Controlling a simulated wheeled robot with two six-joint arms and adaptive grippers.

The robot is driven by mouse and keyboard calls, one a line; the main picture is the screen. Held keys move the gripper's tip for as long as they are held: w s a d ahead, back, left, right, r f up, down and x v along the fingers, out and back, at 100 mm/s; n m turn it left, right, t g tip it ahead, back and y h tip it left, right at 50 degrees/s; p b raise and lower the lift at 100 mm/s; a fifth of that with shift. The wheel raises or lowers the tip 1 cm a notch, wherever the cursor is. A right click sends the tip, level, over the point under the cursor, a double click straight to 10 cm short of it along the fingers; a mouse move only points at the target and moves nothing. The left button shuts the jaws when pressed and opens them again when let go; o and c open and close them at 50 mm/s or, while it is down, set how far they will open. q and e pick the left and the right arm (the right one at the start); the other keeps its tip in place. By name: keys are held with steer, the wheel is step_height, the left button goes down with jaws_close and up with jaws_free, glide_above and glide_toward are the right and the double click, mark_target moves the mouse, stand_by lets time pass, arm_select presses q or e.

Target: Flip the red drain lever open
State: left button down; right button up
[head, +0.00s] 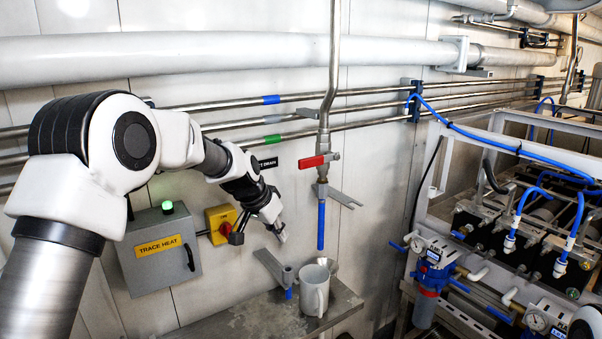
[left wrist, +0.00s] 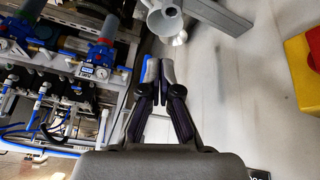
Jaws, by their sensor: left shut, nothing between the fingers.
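The red drain lever (head: 312,161) sits on a valve on the vertical steel pipe (head: 328,100). Its handle lies crosswise to the pipe, pointing left. A blue tube (head: 321,226) hangs below the valve. My left gripper (head: 281,235) is below and left of the lever, apart from it, in front of the wall. In the left wrist view my left gripper (left wrist: 158,72) has its fingertips together with nothing between them. The lever cannot be made out in that view. My right gripper is not in view.
A light grey mug (head: 314,290) stands on the metal shelf (head: 260,318) under the tube. A grey bracket (head: 272,266) is beside it. A trace heat box (head: 158,252) and a red-yellow switch (head: 221,222) are left. A rack with blue hoses (head: 530,210) fills the right.

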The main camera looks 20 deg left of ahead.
arm_select(q)
steer(key=s+r+m+t+h, duration=0.1)
steer(key=s+r+m+h, duration=0.1)
steer(key=r, duration=1.4)
steer(key=s+r+m+t+h, duration=0.1)
steer(key=s+r+m, duration=0.1)
steer(key=r, duration=1.4)
steer(key=p, duration=0.3)
glide_above(300, 160)
steer(key=f, duration=0.7)
steer(key=shift+w, duration=0.25)
step_height(300, 160, down, 4)
steer(key=shift+d+r+p, duration=0.1)
steer(key=shift+r+p, duration=0.05)
steer(key=shift+p, duration=0.4)
steer(key=shift+s+f, duration=0.1)
steer(key=shift+f, duration=0.2)
steer(key=shift+f, duration=0.1)
